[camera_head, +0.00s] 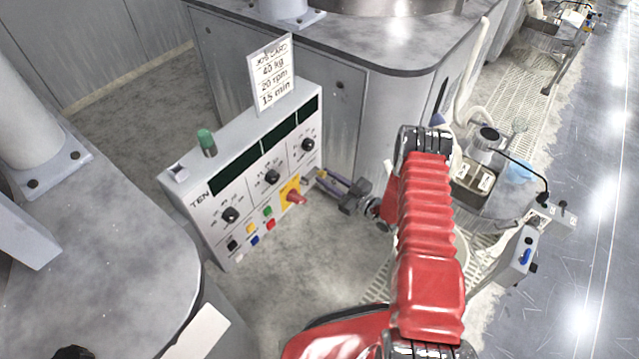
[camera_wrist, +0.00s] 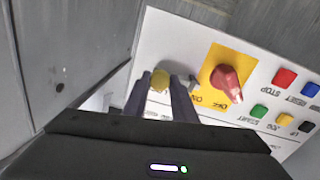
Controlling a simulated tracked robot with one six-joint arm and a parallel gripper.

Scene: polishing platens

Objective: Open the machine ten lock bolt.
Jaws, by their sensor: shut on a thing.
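The machine ten control panel (camera_head: 215,190) is a white console marked TEN, and part of it shows in the wrist view (camera_wrist: 180,35). In the head view my gripper (camera_head: 322,178) reaches the panel's lower right from the right. The bolt's shaft is mostly hidden by the fingers.
Coloured buttons (camera_head: 268,224) and black dials (camera_head: 272,177) sit close by on the panel. A grey machine cabinet (camera_head: 350,110) stands behind. Concrete floor (camera_head: 310,255) is clear below the panel.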

